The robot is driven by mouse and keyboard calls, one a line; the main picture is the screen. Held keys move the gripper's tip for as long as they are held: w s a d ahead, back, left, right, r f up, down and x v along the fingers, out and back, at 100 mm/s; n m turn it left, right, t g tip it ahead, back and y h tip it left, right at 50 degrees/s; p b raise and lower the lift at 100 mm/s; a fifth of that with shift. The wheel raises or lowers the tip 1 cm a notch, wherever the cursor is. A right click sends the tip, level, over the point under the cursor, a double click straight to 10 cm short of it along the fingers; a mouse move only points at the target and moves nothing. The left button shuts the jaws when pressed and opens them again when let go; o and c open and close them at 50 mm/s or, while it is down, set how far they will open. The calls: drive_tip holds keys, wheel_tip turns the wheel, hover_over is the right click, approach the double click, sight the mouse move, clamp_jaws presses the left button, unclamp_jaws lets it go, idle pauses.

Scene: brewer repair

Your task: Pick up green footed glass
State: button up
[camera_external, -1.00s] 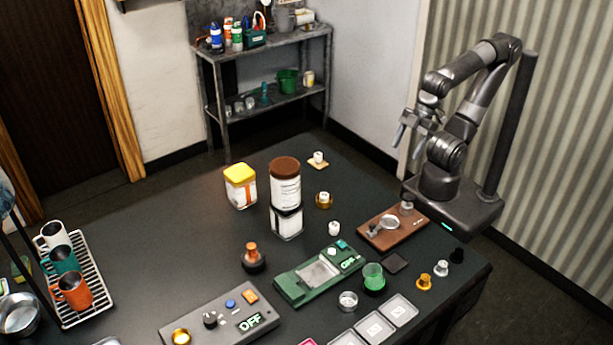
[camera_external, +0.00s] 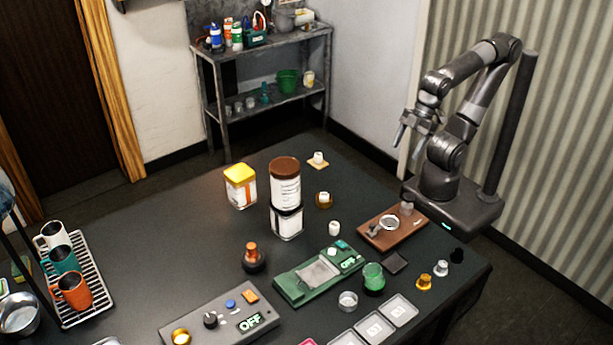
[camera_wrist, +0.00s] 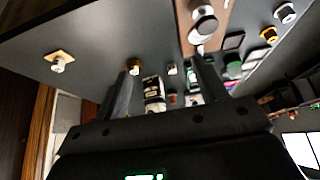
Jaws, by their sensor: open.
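The green footed glass (camera_external: 374,278) stands upright near the right front part of the dark table, its foot dark. It sits right of the green scale and beside a small clear glass dish (camera_external: 348,301). In the wrist view the green glass (camera_wrist: 233,69) shows small and partly blurred, right of the right finger. My gripper (camera_external: 406,131) is open and empty, raised high over the far right side of the table, well away from the glass. In the wrist view its two fingers (camera_wrist: 165,88) stand apart with nothing between them.
The green scale (camera_external: 318,273) is left of the glass. A brown board (camera_external: 393,230) with a portafilter lies behind it. Stacked jars (camera_external: 285,190) rise at table centre.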

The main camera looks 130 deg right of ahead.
drive_tip(key=shift+o, duration=0.4)
drive_tip(key=w+a+r+g, duration=0.1)
drive_tip(key=w+a+r, duration=0.25)
drive_tip(key=w, duration=0.65)
drive_tip(key=g+y, duration=0.2)
drive_tip(key=g, duration=0.3)
hover_over(373, 271)
drive_tip(key=w, duration=0.1)
wheel_tip(373, 271, down, 6)
drive_tip(key=f, duration=0.3)
drive_tip(key=a+f, duration=0.1)
drive_tip(key=f, duration=0.6)
drive_tip(key=shift+w+a+f, duration=0.15)
drive_tip(key=shift+w+f, duration=0.05)
drive_tip(key=shift+w, duration=0.05)
